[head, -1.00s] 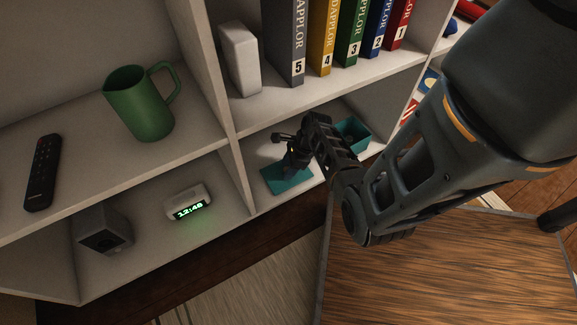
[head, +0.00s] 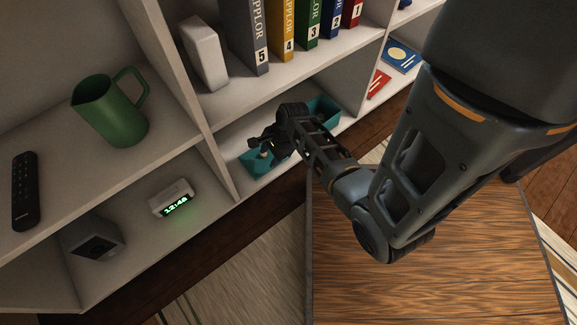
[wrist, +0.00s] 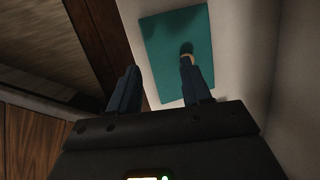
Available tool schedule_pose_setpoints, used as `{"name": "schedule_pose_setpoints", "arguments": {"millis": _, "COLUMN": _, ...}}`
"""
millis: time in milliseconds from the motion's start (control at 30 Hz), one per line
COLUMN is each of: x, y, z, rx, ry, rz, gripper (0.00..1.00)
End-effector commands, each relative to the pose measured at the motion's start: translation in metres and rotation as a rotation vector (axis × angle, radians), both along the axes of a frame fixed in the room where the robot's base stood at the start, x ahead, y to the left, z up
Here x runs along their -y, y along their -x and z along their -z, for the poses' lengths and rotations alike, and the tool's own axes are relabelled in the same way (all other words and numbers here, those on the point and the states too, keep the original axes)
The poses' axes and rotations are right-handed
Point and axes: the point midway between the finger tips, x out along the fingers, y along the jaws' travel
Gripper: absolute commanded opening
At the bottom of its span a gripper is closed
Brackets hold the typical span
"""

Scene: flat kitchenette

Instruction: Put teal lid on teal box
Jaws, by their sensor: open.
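The flat teal lid (head: 259,171) lies on the lower shelf of the white unit. It fills the upper middle of the wrist view (wrist: 163,45), and a small pale knob (wrist: 187,54) shows on it. The open teal box (head: 325,108) stands farther right on the same shelf, partly behind my gripper. My gripper (head: 258,148) is open and empty, just above the lid. In the wrist view (wrist: 160,66) the right fingertip overlaps the knob, and the left fingertip is off the lid's left edge. I cannot tell whether a finger touches the knob.
A shelf board with a white block (head: 205,52) and numbered binders (head: 248,38) is above the lid's compartment. A divider (head: 216,165) separates it from a compartment with a clock (head: 172,197) and a dark grey box (head: 93,238). A wooden table (head: 430,255) stands in front.

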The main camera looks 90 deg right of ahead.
Motion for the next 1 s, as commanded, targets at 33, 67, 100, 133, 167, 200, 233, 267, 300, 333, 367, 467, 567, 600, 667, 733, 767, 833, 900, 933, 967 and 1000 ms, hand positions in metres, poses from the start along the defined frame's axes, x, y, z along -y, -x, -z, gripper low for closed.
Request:
{"name": "schedule_pose_setpoints", "arguments": {"millis": 33, "x": -0.025, "y": 0.004, "z": 0.0, "rx": -0.008, "ry": 0.073, "rz": -0.107, "gripper": 0.48}}
{"name": "schedule_pose_setpoints", "arguments": {"millis": 67, "x": -0.035, "y": 0.004, "z": -0.002, "rx": -0.006, "ry": 0.125, "rz": -0.17, "gripper": 0.48}}
{"name": "schedule_pose_setpoints", "arguments": {"millis": 100, "x": -0.049, "y": 0.006, "z": -0.006, "rx": -0.006, "ry": 0.193, "rz": -0.256, "gripper": 0.48}}
{"name": "schedule_pose_setpoints", "arguments": {"millis": 133, "x": -0.059, "y": 0.007, "z": -0.011, "rx": -0.003, "ry": 0.244, "rz": -0.32, "gripper": 0.48}}
{"name": "schedule_pose_setpoints", "arguments": {"millis": 167, "x": -0.068, "y": 0.008, "z": -0.016, "rx": 0.0, "ry": 0.295, "rz": -0.384, "gripper": 0.48}}
{"name": "schedule_pose_setpoints", "arguments": {"millis": 200, "x": -0.081, "y": 0.011, "z": -0.024, "rx": 0.004, "ry": 0.363, "rz": -0.469, "gripper": 0.48}}
{"name": "schedule_pose_setpoints", "arguments": {"millis": 233, "x": -0.09, "y": 0.012, "z": -0.03, "rx": 0.009, "ry": 0.413, "rz": -0.532, "gripper": 0.48}}
{"name": "schedule_pose_setpoints", "arguments": {"millis": 267, "x": -0.1, "y": 0.014, "z": -0.038, "rx": 0.014, "ry": 0.465, "rz": -0.597, "gripper": 0.48}}
{"name": "schedule_pose_setpoints", "arguments": {"millis": 300, "x": -0.112, "y": 0.017, "z": -0.049, "rx": 0.023, "ry": 0.532, "rz": -0.681, "gripper": 0.48}}
{"name": "schedule_pose_setpoints", "arguments": {"millis": 333, "x": -0.121, "y": 0.019, "z": -0.058, "rx": 0.031, "ry": 0.585, "rz": -0.744, "gripper": 0.48}}
{"name": "schedule_pose_setpoints", "arguments": {"millis": 367, "x": -0.13, "y": 0.021, "z": -0.068, "rx": 0.038, "ry": 0.636, "rz": -0.807, "gripper": 0.48}}
{"name": "schedule_pose_setpoints", "arguments": {"millis": 467, "x": -0.158, "y": 0.029, "z": -0.106, "rx": 0.073, "ry": 0.813, "rz": -1.007, "gripper": 0.48}}
{"name": "schedule_pose_setpoints", "arguments": {"millis": 567, "x": -0.184, "y": 0.037, "z": -0.15, "rx": 0.119, "ry": 0.993, "rz": -1.195, "gripper": 0.48}}
{"name": "schedule_pose_setpoints", "arguments": {"millis": 600, "x": -0.194, "y": 0.041, "z": -0.17, "rx": 0.139, "ry": 1.067, "rz": -1.266, "gripper": 0.48}}
{"name": "schedule_pose_setpoints", "arguments": {"millis": 667, "x": -0.209, "y": 0.046, "z": -0.201, "rx": 0.173, "ry": 1.182, "rz": -1.366, "gripper": 0.48}}
{"name": "schedule_pose_setpoints", "arguments": {"millis": 733, "x": -0.225, "y": 0.053, "z": -0.239, "rx": 0.216, "ry": 1.317, "rz": -1.472, "gripper": 0.48}}
{"name": "schedule_pose_setpoints", "arguments": {"millis": 767, "x": -0.231, "y": 0.055, "z": -0.255, "rx": 0.235, "ry": 1.375, "rz": -1.51, "gripper": 0.48}}
{"name": "schedule_pose_setpoints", "arguments": {"millis": 833, "x": -0.244, "y": 0.061, "z": -0.291, "rx": 0.275, "ry": 1.5, "rz": -1.589, "gripper": 0.48}}
{"name": "schedule_pose_setpoints", "arguments": {"millis": 900, "x": -0.254, "y": 0.065, "z": -0.323, "rx": 0.312, "ry": 1.611, "rz": -1.645, "gripper": 0.48}}
{"name": "schedule_pose_setpoints", "arguments": {"millis": 933, "x": -0.258, "y": 0.067, "z": -0.335, "rx": 0.327, "ry": 1.652, "rz": -1.665, "gripper": 0.48}}
{"name": "schedule_pose_setpoints", "arguments": {"millis": 967, "x": -0.261, "y": 0.068, "z": -0.345, "rx": 0.338, "ry": 1.688, "rz": -1.678, "gripper": 0.48}}
{"name": "schedule_pose_setpoints", "arguments": {"millis": 1000, "x": -0.264, "y": 0.07, "z": -0.357, "rx": 0.352, "ry": 1.73, "rz": -1.693, "gripper": 0.48}}
